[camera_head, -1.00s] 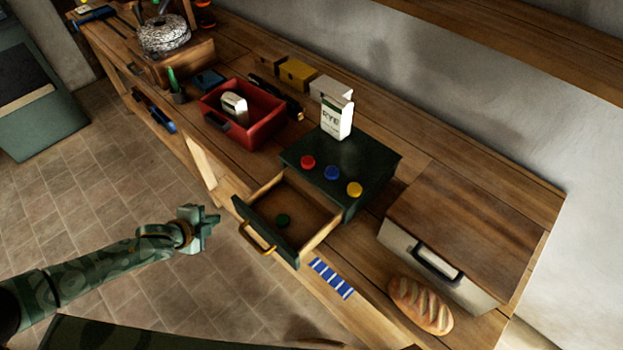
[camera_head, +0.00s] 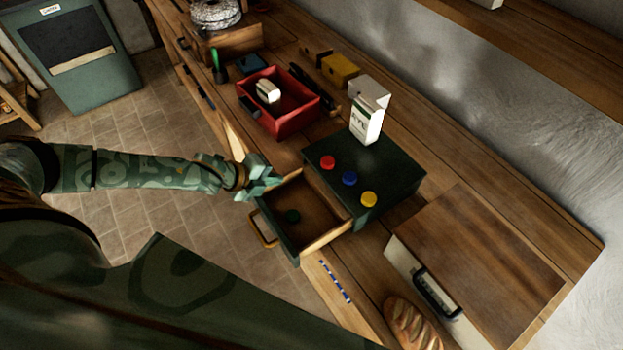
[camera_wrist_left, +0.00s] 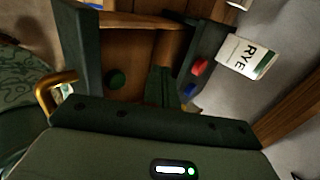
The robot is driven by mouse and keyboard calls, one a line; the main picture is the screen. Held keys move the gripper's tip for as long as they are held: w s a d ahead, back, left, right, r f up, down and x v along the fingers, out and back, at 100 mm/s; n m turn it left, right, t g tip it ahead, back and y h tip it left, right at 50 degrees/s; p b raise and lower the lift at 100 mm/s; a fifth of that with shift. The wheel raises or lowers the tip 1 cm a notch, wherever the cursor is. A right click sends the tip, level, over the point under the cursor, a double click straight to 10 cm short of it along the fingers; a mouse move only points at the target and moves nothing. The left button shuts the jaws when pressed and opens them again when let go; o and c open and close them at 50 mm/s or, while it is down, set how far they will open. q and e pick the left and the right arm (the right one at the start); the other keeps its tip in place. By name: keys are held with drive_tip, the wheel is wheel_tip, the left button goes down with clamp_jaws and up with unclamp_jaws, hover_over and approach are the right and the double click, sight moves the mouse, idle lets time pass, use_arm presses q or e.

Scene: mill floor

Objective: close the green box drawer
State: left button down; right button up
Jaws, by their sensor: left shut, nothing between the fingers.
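The dark green box (camera_head: 395,170) stands on the bench, with red, blue and yellow round knobs on its top. Its drawer (camera_head: 273,232) is pulled out, with a brass handle (camera_head: 262,228) on the front. A green round piece (camera_head: 292,216) lies inside; it also shows in the left wrist view (camera_wrist_left: 115,78). My left gripper (camera_head: 264,180) is shut and empty, at the drawer's far-left front corner; I cannot tell whether it touches. In the left wrist view its fingers (camera_wrist_left: 160,88) overlap the drawer interior. My right gripper is not in view.
A white RYE carton (camera_head: 367,121) stands on the box. A red tray (camera_head: 285,124) sits beyond it. A wooden-lidded bin (camera_head: 475,255) and a bread loaf (camera_head: 412,325) are on the nearer bench. A blue-striped item (camera_head: 335,282) lies near the drawer.

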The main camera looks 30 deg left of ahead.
sight(309, 182)
use_arm(q)
drive_tip(key=b+x, duration=0.1)
drive_tip(key=x, duration=0.7)
drive_tip(key=shift+w+d+f+b, duration=0.2)
drive_tip(key=shift+w+b, duration=0.05)
drive_tip(key=shift+b, duration=0.15)
drive_tip(key=shift+w+d+f, duration=0.25)
drive_tip(key=shift+w+f, duration=0.15)
drive_tip(key=shift+f, duration=0.05)
